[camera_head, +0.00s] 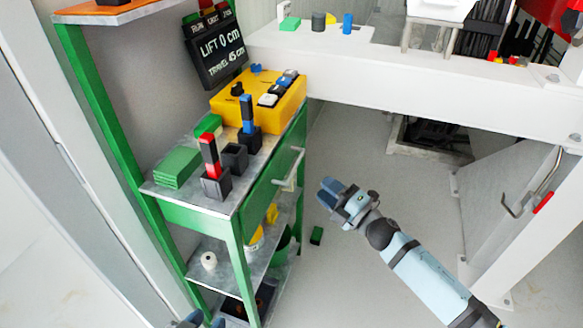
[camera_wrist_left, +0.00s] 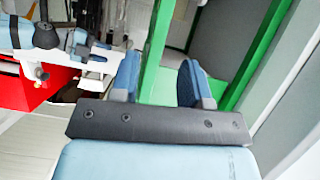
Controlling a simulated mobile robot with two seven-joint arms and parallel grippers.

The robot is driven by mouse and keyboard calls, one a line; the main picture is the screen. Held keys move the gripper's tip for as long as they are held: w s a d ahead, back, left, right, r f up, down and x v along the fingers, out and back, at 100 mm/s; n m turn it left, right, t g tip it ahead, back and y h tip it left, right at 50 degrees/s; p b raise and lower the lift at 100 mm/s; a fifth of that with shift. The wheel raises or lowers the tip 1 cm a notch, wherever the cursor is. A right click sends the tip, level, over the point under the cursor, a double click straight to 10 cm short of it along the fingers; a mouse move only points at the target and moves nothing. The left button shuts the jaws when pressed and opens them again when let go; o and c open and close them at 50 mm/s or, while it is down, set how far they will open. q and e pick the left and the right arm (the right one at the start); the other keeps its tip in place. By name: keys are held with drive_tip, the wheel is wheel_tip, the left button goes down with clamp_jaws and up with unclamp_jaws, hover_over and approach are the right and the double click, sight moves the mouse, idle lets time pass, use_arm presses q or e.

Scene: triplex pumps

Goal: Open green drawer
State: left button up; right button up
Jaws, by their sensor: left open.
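The green drawer (camera_head: 265,186) is in the green workbench under its grey top, and its front looks shut. Its pale bar handle (camera_head: 289,170) sticks out on the right side. My right gripper (camera_head: 325,193) is to the right of the handle and lower in the picture, apart from it. It looks open and empty, with its fingers pointing towards the bench. My left gripper (camera_wrist_left: 162,78) is open and empty in the left wrist view, before a green frame post. In the head view only a bit of it shows at the bottom edge.
On the bench top are a yellow control box (camera_head: 258,105), green plates (camera_head: 178,167) and black holders with red and blue pieces. A lower shelf (camera_head: 212,255) holds a white roll. A white beam (camera_head: 420,85) crosses behind. The floor right of the bench is mostly clear.

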sight(295, 164)
drive_tip(key=b+x, duration=0.1)
drive_tip(key=x, duration=0.9)
drive_tip(key=shift+w+a+r, duration=0.1)
drive_tip(key=shift+w+a, duration=0.15)
drive_tip(key=shift+a, duration=0.05)
clamp_jaws()
